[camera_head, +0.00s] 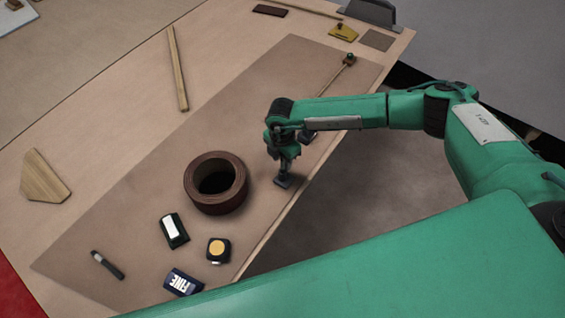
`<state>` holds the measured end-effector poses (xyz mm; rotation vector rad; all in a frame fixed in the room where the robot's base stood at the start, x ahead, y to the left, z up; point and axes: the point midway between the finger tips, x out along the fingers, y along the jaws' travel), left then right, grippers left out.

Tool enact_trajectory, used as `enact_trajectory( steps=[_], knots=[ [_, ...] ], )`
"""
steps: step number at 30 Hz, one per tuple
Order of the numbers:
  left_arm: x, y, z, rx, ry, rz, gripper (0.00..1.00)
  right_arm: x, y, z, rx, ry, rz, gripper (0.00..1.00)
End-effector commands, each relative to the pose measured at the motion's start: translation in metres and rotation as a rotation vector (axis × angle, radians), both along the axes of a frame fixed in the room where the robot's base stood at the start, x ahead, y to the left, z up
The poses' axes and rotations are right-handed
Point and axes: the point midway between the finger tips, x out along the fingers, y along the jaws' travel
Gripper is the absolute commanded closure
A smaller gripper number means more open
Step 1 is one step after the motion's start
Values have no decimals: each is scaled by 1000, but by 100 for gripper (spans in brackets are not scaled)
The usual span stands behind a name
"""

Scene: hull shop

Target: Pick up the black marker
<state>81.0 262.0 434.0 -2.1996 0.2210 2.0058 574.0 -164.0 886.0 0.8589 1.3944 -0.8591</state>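The black marker (108,264) lies on the brown mat (150,195) at the lower left of the head view, with a lighter grey section at its upper-left end. Nothing touches it. My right gripper (298,160) is over the right part of the mat, near the table's edge, well away from the marker. Its two fingers look apart with nothing between them. My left gripper is not in view.
A brown ring-shaped roll (216,208) stands between my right gripper and the marker. A wooden wedge (44,178) lies farther left.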

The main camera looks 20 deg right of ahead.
Motion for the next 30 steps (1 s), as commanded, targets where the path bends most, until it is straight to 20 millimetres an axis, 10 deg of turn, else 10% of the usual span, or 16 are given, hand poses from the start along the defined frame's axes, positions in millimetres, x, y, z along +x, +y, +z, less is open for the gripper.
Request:
enact_trajectory(
  steps=[14,21,30],
  knots=[
    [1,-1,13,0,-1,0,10,0,-2,-29,0,0,-1,62],
    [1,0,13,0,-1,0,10,0,-2,-29,0,0,-1,100],
    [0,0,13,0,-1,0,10,0,-2,-28,0,0,-1,100]
  ],
)
